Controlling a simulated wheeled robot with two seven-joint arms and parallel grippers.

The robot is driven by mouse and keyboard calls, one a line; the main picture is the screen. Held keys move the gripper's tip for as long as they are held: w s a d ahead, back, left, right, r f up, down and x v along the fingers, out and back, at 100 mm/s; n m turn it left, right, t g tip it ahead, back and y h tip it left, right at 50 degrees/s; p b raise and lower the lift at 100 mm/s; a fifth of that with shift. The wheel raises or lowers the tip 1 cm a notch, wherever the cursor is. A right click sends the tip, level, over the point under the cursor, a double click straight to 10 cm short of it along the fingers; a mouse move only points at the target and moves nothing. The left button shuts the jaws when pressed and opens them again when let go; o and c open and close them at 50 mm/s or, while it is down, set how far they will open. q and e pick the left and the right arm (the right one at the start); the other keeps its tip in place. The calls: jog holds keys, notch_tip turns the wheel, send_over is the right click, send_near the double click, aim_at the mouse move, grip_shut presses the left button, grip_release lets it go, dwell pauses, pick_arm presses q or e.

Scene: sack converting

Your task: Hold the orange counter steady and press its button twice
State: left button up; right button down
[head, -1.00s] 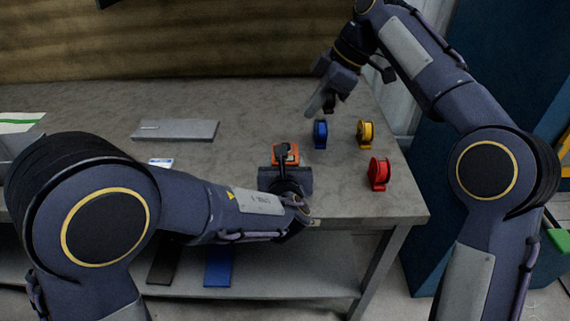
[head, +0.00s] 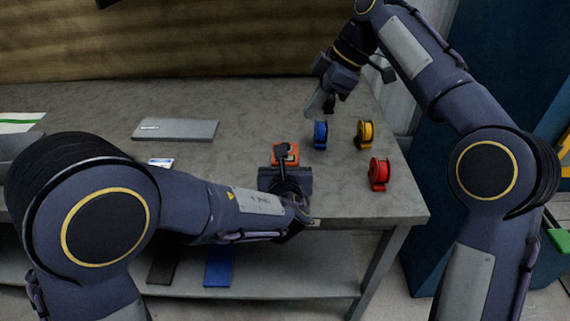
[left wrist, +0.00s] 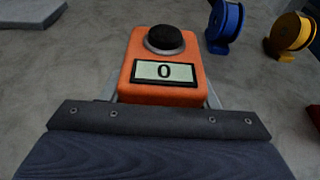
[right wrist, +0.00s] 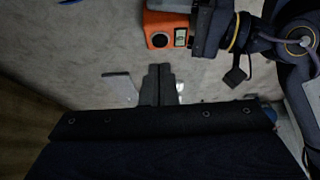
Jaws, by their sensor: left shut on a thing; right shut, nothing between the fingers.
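The orange counter (head: 285,154) stands on the grey table near its front edge. In the left wrist view the counter (left wrist: 150,82) shows a black round button (left wrist: 165,38) on top and a display (left wrist: 164,72) reading 0. My left gripper (head: 285,168) is shut on the counter, with a finger on each side of it. My right gripper (head: 318,106) is above the table, behind and to the right of the counter, close to the blue reel in the picture. In the right wrist view its fingers (right wrist: 157,84) are together and empty, apart from the counter (right wrist: 165,30).
A blue reel (head: 320,134), a yellow reel (head: 365,133) and a red reel (head: 379,172) stand right of the counter. A grey flat case (head: 176,130) and a small white-blue card (head: 160,162) lie to the left. The table (head: 250,100) is clear behind the counter.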

notch_tip(320, 180, up, 2)
jog(key=r+t, duration=0.1)
jog(key=t, duration=0.6)
send_over(289, 148)
jog(key=shift+f+m, duration=0.25)
jog(key=shift+m, duration=0.05)
jog(key=shift+f, duration=4.4)
jog(key=shift+f, duration=0.15)
jog(key=shift+f, duration=0.25)
